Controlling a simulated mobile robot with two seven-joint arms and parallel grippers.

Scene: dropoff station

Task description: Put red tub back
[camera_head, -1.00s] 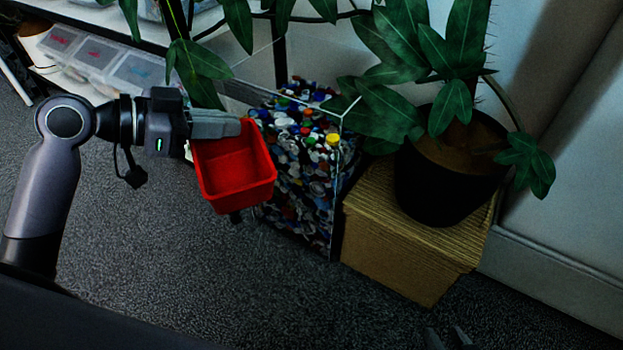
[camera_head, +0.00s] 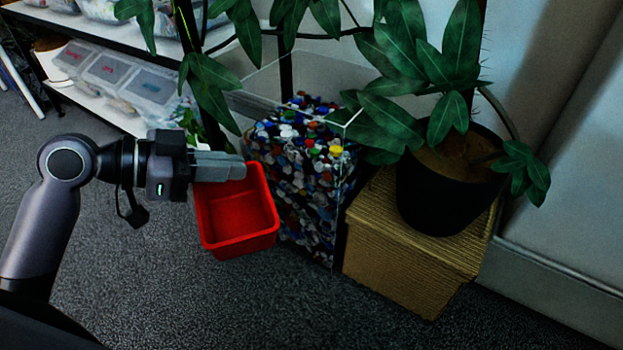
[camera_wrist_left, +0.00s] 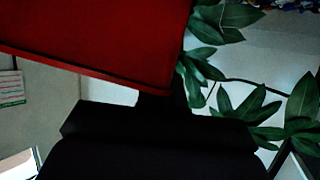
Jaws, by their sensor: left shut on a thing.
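The red tub (camera_head: 237,215) hangs in the air in the head view, in front of the clear bin of bottle caps. It looks empty, and its open top faces me, tilted. My left gripper (camera_head: 226,166) is shut on the tub's upper left rim. In the left wrist view the red tub (camera_wrist_left: 110,40) fills the upper left, close to the camera. The dark gripper (camera_wrist_left: 155,108) shows below it there, and the fingertips are hard to make out. My right gripper is not clearly in view.
A clear bin of bottle caps (camera_head: 306,185) stands behind the tub. To its right, a potted plant (camera_head: 440,190) stands on a cardboard box (camera_head: 405,255), its leaves overhanging the bin. A shelf with clear lidded boxes (camera_head: 107,71) is at the upper left. The grey carpet in front is clear.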

